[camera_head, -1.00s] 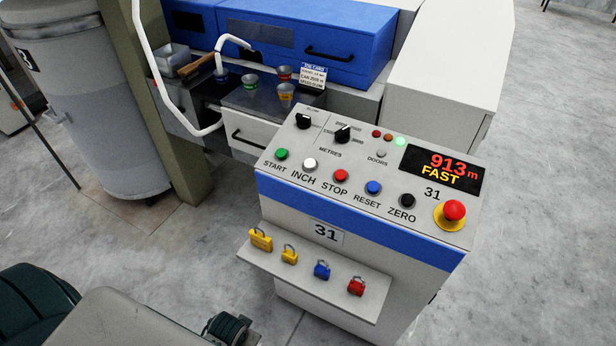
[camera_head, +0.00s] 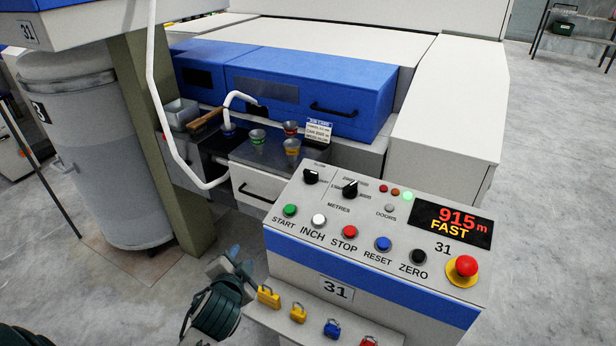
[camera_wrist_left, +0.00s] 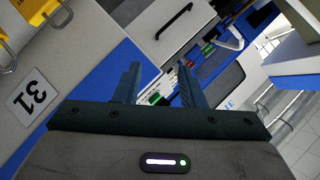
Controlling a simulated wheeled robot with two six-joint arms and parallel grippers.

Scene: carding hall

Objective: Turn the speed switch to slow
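The control panel (camera_head: 365,212) numbered 31 carries two black rotary switches near its top edge, a left one (camera_head: 311,176) and a right one (camera_head: 350,188) above the word METRES. The small lettering around the left switch is too fine to read surely. The display (camera_head: 451,223) reads 915 m and FAST. My left gripper (camera_head: 232,262) is at the panel's left side, below the START button and apart from both switches. In the left wrist view its two fingers (camera_wrist_left: 158,72) stand apart with nothing held between them. My right gripper is out of view.
A row of buttons (camera_head: 350,231) and a red emergency stop (camera_head: 462,267) sit on the panel. A bent white pipe (camera_head: 155,110) and an olive post (camera_head: 160,150) stand left. Small cups (camera_head: 291,147) sit behind.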

